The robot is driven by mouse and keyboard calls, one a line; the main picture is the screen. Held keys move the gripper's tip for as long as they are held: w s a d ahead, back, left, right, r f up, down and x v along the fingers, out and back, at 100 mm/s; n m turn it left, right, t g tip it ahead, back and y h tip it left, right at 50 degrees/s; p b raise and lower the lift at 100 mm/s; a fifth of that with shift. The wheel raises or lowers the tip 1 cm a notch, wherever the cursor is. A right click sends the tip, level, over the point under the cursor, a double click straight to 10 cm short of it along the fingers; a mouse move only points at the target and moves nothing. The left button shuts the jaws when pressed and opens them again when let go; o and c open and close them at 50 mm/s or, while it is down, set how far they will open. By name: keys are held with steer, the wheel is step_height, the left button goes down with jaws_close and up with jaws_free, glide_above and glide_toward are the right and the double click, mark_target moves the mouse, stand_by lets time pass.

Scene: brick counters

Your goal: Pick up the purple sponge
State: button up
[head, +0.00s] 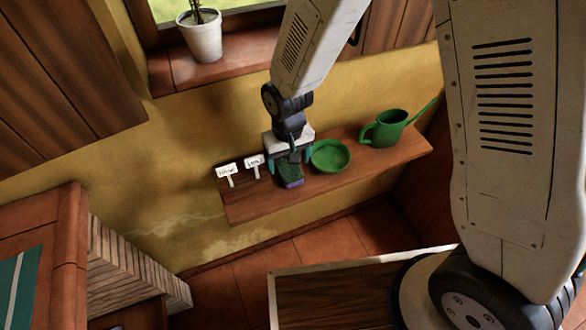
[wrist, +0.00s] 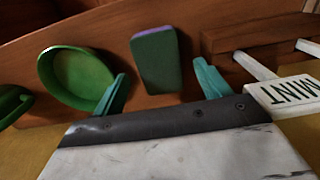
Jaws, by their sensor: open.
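The purple sponge (head: 291,182) lies on the wooden wall shelf, with a dark green face and a purple edge. It also shows in the wrist view (wrist: 157,62), between and beyond the two teal fingertips. My gripper (head: 288,158) is open above the sponge in the head view and partly covers it. In the wrist view my gripper (wrist: 160,90) has its fingers apart, one to each side of the sponge. I cannot tell whether either finger touches it.
A green dish (head: 331,155) sits close on the right of the sponge, and a green watering can (head: 388,128) stands farther right. Two white plant labels (head: 229,172) stand on the left. The wooden shelf (head: 250,206) has a bare front edge. A potted plant (head: 200,38) stands on the windowsill.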

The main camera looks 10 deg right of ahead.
step_height(320, 180, down, 2)
steer(key=shift+f, duration=0.1)
steer(key=c, duration=1.1)
steer(key=shift+r, duration=0.2)
